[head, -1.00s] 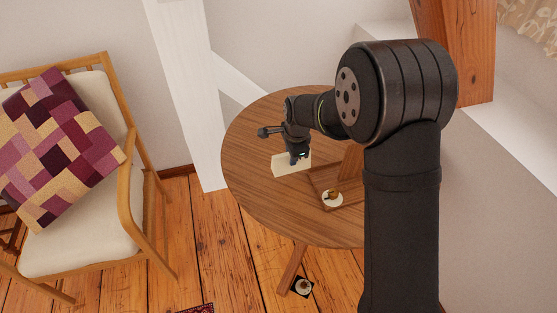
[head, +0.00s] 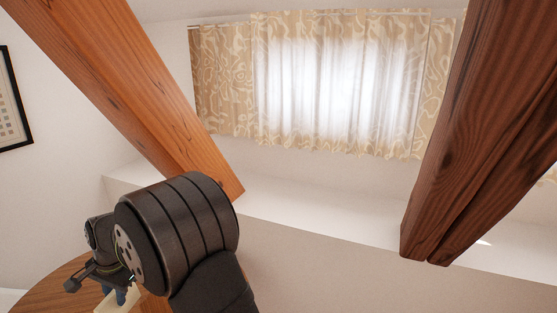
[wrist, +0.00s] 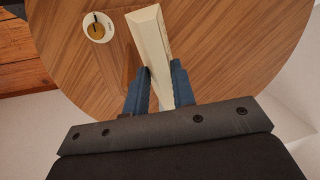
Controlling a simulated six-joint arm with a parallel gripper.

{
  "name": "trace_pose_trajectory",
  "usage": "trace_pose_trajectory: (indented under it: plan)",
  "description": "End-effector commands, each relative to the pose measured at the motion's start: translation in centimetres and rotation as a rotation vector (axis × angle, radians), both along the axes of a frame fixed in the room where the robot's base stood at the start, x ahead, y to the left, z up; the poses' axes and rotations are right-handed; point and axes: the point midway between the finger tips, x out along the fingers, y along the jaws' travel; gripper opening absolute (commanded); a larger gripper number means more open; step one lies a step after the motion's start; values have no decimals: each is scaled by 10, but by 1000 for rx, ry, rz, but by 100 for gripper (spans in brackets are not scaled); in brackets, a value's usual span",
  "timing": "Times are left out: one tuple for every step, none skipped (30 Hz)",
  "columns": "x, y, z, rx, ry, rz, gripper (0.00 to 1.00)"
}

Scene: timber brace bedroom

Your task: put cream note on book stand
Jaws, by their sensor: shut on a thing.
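The cream note (wrist: 150,35), a pale block-like piece, is between the two blue fingers of my gripper (wrist: 156,80) in the wrist view. My gripper is shut on it, and the note extends out past the fingertips over the round wooden table (wrist: 225,50). In the head view, my gripper (head: 118,294) and part of the note (head: 104,304) show at the bottom left, cut by the picture edge. A narrow brown wooden edge (wrist: 129,68) beside the note may be part of the book stand. The rest of the stand is hidden or out of view.
A small white round item with an orange-brown top (wrist: 98,27) lies left of the note. The tabletop right of the note looks clear. Timber braces (head: 130,80) (head: 480,120), a wall ledge (head: 320,215) and a curtained window (head: 330,85) fill the head view.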

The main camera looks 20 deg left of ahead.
Motion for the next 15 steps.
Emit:
trace_pose_trajectory:
  plan:
    - [23,5,20,7,-3,30,2]
    - [35,6,30,7,-3,52,2]
    - [48,7,43,6,-2,81,2]
    - [59,6,52,5,-2,100,2]
    - [69,6,60,4,-2,119,2]
    - [84,4,71,5,-2,141,2]
    - [95,2,79,4,-2,157,2]
    - [106,-1,85,3,-2,172,2]
    - [120,-6,90,1,-1,186,2]
    - [131,-10,92,0,-1,195,2]
    - [140,-15,93,0,0,202,2]
    - [153,-23,91,-1,1,206,2]
    - [162,-29,89,-2,2,207,2]
    - [171,-35,85,-2,2,207,2]
    - [182,-46,78,-3,3,204,2]
